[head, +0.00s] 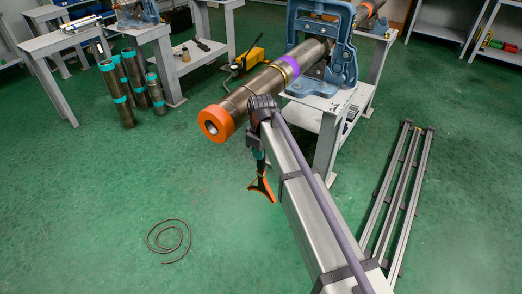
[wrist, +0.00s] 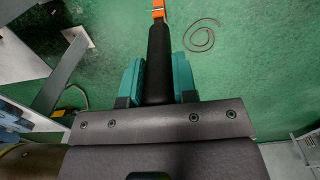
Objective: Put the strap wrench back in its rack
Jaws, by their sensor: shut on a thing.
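My gripper (wrist: 157,78) is shut on the strap wrench, its two teal pads on either side of the black handle (wrist: 158,45). The wrench's orange end (wrist: 158,8) reaches the top edge of the wrist view. In the head view the wrench hangs down from my gripper (head: 258,153), its orange end (head: 262,189) lowest, above open floor. My arm's end is just beside the orange-ended pipe (head: 247,95); I cannot tell whether they touch. I cannot make out the wrench's rack for certain in either view.
A blue vise (head: 342,45) on a grey stand holds the pipe. Workbenches (head: 65,42) and upright teal-banded pipes (head: 110,90) stand at left. A long metal frame (head: 400,180) lies on the floor at right. A coiled cable (head: 170,240) lies on otherwise clear floor.

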